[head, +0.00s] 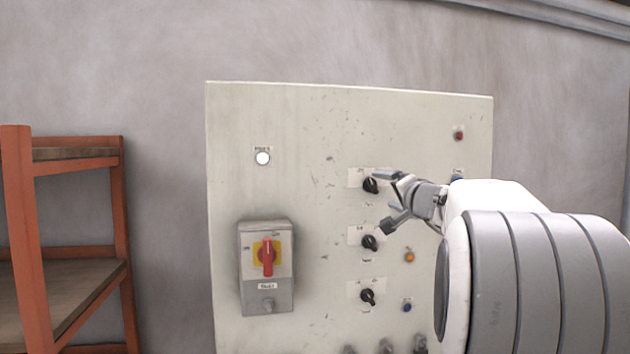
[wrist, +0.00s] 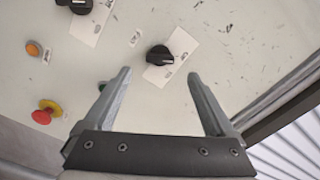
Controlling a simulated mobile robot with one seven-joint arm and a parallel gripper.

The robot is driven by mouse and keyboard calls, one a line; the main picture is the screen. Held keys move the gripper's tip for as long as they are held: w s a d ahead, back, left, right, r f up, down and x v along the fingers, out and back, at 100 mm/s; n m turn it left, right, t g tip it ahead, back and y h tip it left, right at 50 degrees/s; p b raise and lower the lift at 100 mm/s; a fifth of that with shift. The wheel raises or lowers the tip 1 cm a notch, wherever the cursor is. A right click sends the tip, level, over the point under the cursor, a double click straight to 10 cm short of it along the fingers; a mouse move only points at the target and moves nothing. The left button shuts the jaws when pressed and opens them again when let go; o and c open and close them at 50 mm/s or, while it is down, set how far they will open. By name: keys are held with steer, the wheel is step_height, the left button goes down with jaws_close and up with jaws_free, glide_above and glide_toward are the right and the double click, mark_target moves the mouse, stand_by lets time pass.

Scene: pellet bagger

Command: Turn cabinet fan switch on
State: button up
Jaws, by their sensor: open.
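The pale cabinet panel (head: 310,220) carries a column of black rotary switches with small labels: a top switch (head: 370,185), a middle switch (head: 369,242) and a bottom switch (head: 367,296). The labels are too small to read, so I cannot tell which one is the fan switch. My gripper (head: 385,200) is open and empty, just right of the top switch in the picture. In the wrist view one black switch (wrist: 158,55) lies ahead of the gap between my open fingers (wrist: 158,76), apparently the top one, not between them.
A grey box with a red handle (head: 267,258) is on the panel's left, below a white lamp (head: 263,158). An orange button (head: 409,257) and a blue button (head: 407,306) sit right of the switches. The wrist view shows a red mushroom button (wrist: 43,112). An orange-framed shelf (head: 75,260) stands left.

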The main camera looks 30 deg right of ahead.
mark_target(374, 186)
steer(key=p+x, duration=0.2)
steer(key=x, duration=0.4)
steer(key=shift+w, duration=0.4)
steer(key=c, duration=1.4)
